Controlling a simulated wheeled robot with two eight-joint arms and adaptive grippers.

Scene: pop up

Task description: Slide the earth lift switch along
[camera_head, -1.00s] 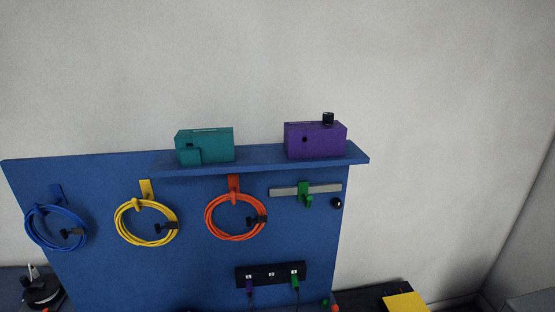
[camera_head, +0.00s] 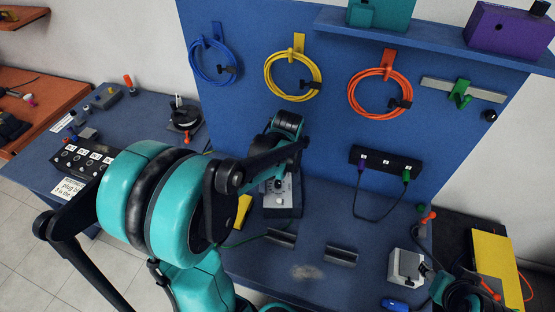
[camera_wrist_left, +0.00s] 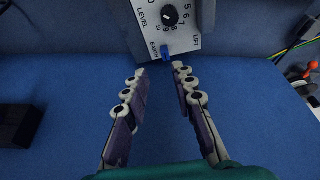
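The grey control box (camera_head: 282,205) with a dial stands on the bench in front of the blue board. In the left wrist view its pale face (camera_wrist_left: 172,30) carries a black knob and the words LEVEL, EARTH and LIFT. The small blue earth lift switch (camera_wrist_left: 166,53) is at the face's near edge, between those two words. My left gripper (camera_wrist_left: 160,70) is open and empty, its fingertips just short of the switch and either side of it. In the head view my left arm hides its fingers. Part of my right arm shows at lower right; its finger opening is unclear.
Coiled blue, yellow and orange cables hang on the board (camera_head: 330,135). A black socket strip (camera_head: 386,163) with plugged leads is to the right. Two grey holders (camera_head: 341,256) lie on the bench, and a grey box (camera_head: 404,266) stands near the lower right.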

